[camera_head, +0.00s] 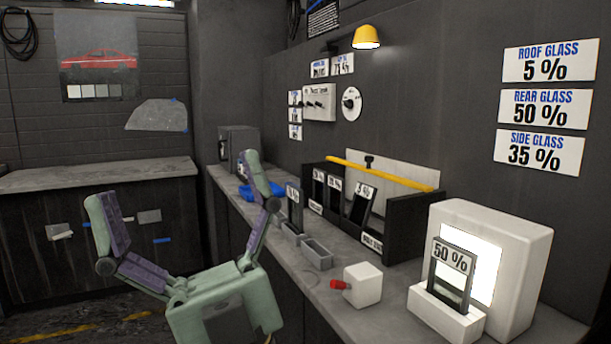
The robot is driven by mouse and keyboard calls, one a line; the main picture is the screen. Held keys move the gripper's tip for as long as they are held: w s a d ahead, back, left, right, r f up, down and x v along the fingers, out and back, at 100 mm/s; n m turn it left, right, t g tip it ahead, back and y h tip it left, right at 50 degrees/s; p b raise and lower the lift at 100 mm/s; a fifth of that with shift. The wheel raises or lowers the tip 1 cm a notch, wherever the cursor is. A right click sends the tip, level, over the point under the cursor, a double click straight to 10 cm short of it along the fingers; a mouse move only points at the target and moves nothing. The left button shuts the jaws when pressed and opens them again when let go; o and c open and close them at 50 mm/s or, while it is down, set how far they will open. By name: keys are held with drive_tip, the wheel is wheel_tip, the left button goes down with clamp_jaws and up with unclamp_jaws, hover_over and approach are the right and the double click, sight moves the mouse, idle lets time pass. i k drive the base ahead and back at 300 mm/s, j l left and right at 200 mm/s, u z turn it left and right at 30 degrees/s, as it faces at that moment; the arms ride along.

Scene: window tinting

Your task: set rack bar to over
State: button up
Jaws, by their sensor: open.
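The rack bar is a long yellow bar (385,174) at the top of the black sample rack (408,225) on the counter. It slopes down to the right in the picture, and a small black knob stands near its middle. I cannot tell whether it lies over the slots or behind them. Several dark sample cards with percent labels (363,203) stand in the rack below it. My gripper (176,188) is open and empty, with its green and purple fingers spread wide. It is left of the rack and apart from the bar, nearer the camera.
A white light box (516,250) stands at the right, with a "50 %" card (451,263) in a white holder before it. A white block with a red knob (363,285) and grey trays (317,253) sit before the rack. A yellow lamp (366,38) hangs above.

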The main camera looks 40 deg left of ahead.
sight(369, 159)
drive_tip(key=i+j+u, duration=0.45)
drive_tip(key=i+j, duration=0.35)
drive_tip(key=i, duration=0.1)
